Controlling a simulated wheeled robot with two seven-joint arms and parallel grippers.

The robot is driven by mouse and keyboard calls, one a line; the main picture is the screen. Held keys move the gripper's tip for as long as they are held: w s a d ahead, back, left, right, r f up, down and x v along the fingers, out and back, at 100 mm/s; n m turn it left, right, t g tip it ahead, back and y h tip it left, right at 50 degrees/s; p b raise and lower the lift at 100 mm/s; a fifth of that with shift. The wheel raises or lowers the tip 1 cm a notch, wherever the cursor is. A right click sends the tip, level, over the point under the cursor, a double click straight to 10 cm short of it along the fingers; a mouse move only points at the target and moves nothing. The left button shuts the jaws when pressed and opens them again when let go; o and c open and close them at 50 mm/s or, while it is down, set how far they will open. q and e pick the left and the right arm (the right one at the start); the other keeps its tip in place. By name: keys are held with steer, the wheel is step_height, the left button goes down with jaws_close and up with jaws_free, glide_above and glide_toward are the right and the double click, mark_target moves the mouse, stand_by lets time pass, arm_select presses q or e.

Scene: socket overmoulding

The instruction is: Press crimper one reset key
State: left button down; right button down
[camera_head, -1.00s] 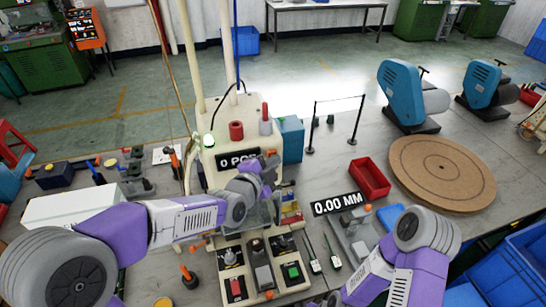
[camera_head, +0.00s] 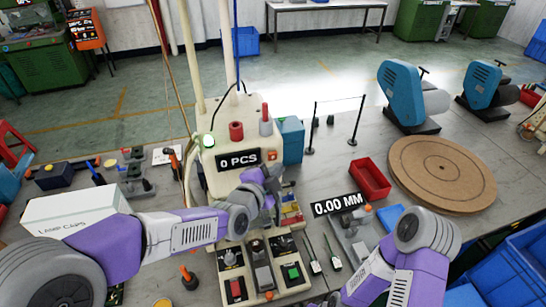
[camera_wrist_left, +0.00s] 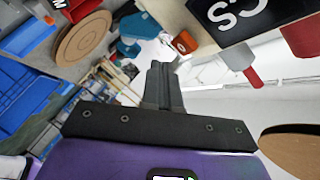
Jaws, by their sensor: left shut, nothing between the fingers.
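The cream crimper (camera_head: 205,140) stands at mid-table with a black "0 PCS" display (camera_head: 238,160) on its front. In the left wrist view, a small orange key (camera_wrist_left: 185,42) sits beside the display (camera_wrist_left: 240,14); it looks like the reset key. My left gripper (camera_head: 272,174) is in front of the crimper, just below and right of the display. In the wrist view its dark fingers (camera_wrist_left: 163,68) are together, empty, with their tips short of the orange key and apart from it in the picture. My right arm (camera_head: 415,232) runs down to the bottom edge; its gripper is out of view.
A control panel with red (camera_head: 236,288) and green (camera_head: 293,272) buttons lies below the left gripper. A white lamp caps box (camera_head: 75,208) stands left, a red bin (camera_head: 369,178) and a "0.00 MM" display (camera_head: 338,204) right. A round brown board (camera_head: 440,172) lies farther right.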

arm_select(q)
steer(key=s, duration=0.2)
steer(key=s+d, duration=0.1)
steer(key=s, duration=0.1)
steer(key=shift+d+p, duration=0.15)
steer(key=shift+p, duration=0.2)
steer(key=shift+w, duration=0.1)
stand_by(0.4)
